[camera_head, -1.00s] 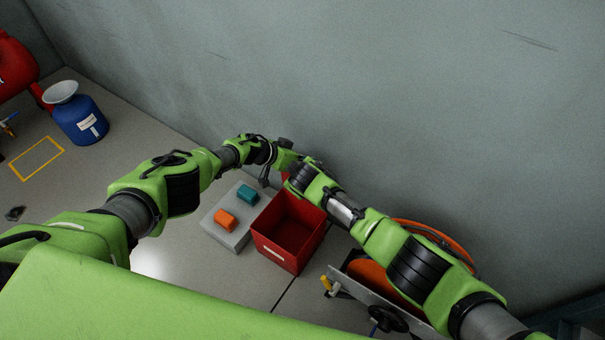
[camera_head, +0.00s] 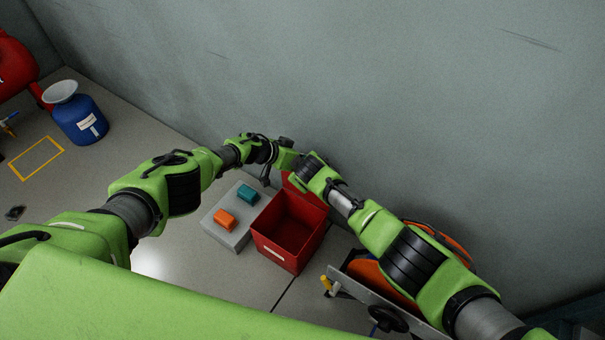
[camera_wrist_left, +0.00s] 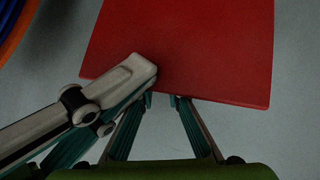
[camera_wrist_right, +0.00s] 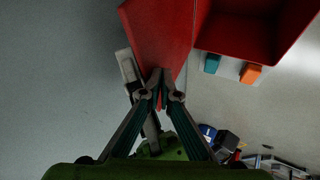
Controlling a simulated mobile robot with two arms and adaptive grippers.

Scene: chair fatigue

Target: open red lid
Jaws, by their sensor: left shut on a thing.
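The red box (camera_head: 272,252) stands open on the floor, its inside showing empty. Its red lid (camera_head: 293,184) is raised at the far side, partly hidden behind my right arm. The lid fills the top of the left wrist view (camera_wrist_left: 185,45) and shows in the right wrist view (camera_wrist_right: 160,30). My left gripper (camera_wrist_left: 161,97) is shut on the lid's edge. My right gripper (camera_wrist_right: 161,80) has its fingertips close together at the lid, with red between them; whether they press on it is unclear. Both grippers are mostly hidden in the head view.
A grey box with an orange button (camera_head: 225,219) and a teal button (camera_head: 248,194) is left of the red box. An orange reel (camera_head: 440,236) and a valve wheel (camera_head: 388,318) are to the right. A wall (camera_head: 400,100) rises close behind. A blue container (camera_head: 80,122) stands far left.

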